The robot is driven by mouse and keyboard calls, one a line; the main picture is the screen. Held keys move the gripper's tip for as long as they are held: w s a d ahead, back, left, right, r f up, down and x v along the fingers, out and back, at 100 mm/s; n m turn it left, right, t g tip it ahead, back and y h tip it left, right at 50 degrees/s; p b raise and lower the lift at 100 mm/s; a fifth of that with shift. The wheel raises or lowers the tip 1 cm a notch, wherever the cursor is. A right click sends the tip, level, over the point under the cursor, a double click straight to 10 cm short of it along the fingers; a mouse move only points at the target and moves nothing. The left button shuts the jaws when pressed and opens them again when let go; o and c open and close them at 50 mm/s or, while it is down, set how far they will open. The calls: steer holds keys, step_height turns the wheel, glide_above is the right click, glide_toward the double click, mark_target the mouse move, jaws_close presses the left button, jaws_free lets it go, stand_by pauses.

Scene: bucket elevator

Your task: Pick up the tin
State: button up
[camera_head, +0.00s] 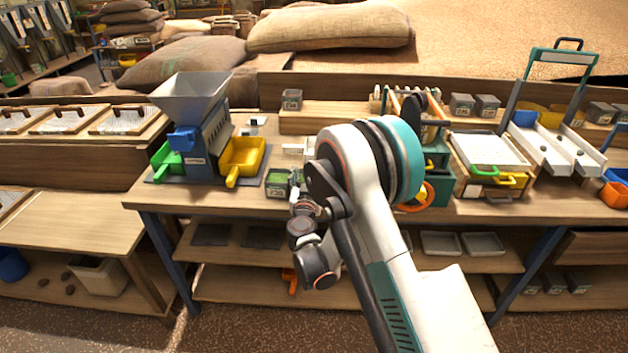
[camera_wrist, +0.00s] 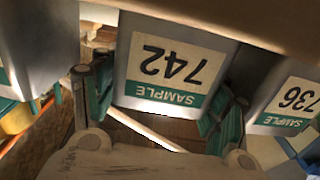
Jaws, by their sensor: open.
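A grey tin (camera_wrist: 172,72) with a white and green label reading "SAMPLE 742" fills the middle of the wrist view, its lettering upside down. My gripper (camera_wrist: 160,106) is open, with one dark and teal finger at each side of this tin's label end. I cannot tell whether the fingers touch it. A second tin (camera_wrist: 290,100), labelled 736, is close on the right. In the head view a small green-labelled tin (camera_head: 278,183) stands on the bench beside my wrist; my fingertips are not clear there.
The bench (camera_head: 215,198) also holds a hopper machine (camera_head: 193,105) with a green bin and a yellow bin (camera_head: 243,157) left of my arm. More tins (camera_head: 291,99) stand on the raised back shelf. A screen tray (camera_head: 487,150) lies on the right.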

steer(key=shift+w, duration=0.1)
steer(key=shift+r, duration=0.1)
steer(key=shift+c, duration=0.3)
steer(key=c, duration=0.9)
steer(key=shift+o, duration=0.2)
steer(key=shift+r, duration=0.15)
